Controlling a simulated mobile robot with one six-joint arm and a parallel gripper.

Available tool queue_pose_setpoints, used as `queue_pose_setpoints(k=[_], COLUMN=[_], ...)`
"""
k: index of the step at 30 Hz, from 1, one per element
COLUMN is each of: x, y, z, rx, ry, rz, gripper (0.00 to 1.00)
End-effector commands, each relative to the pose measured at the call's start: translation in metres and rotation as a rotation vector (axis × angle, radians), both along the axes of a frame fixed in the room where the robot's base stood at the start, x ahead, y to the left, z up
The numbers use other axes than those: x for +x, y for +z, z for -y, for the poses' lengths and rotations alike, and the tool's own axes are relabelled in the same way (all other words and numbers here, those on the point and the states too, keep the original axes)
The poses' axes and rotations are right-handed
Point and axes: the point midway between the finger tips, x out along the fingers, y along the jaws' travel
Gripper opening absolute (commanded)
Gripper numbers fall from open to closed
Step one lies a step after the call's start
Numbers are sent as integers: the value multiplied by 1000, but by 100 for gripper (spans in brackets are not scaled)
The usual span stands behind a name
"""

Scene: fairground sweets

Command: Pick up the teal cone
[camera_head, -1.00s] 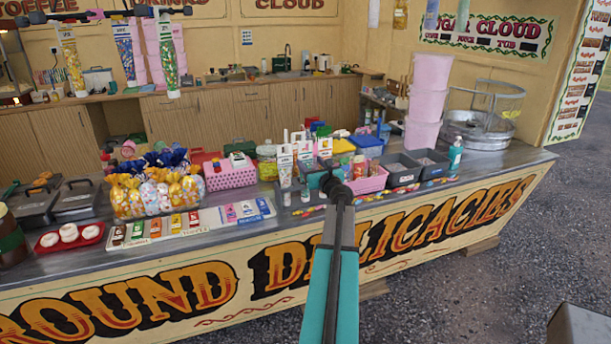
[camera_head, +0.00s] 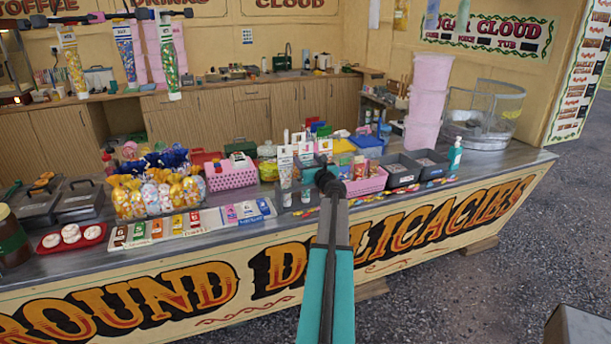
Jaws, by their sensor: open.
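I cannot make out a teal cone on the counter. Clear cone-shaped bags of sweets hang at the upper left: a yellowish one (camera_head: 74,68), a blue mixed one (camera_head: 126,55) and a greenish one (camera_head: 172,65). My arm reaches up from the bottom centre, with a teal link. Its dark end with my gripper (camera_head: 323,172) is over the counter's front part, by the white tubes (camera_head: 285,165) and the pink basket (camera_head: 366,183). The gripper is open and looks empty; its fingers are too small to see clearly.
The counter (camera_head: 405,200) is crowded with sweet bags (camera_head: 155,195), a larger pink basket (camera_head: 232,176), grey trays (camera_head: 402,171) and a pump bottle (camera_head: 455,156). Pink tubs (camera_head: 428,105) are stacked at the right. Open gravel (camera_head: 520,260) lies at the front right.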

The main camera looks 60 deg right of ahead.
Motion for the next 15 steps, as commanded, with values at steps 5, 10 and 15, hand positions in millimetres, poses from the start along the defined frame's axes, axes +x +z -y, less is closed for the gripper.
queue_pose_setpoints(k=[5,10,15], x=[11,13,12], y=[0,0,-1], z=[8,9,9], rx=[-1,-1,-1], ry=[1,1,0], rz=[-1,-1,-1], gripper=[56,56,56])
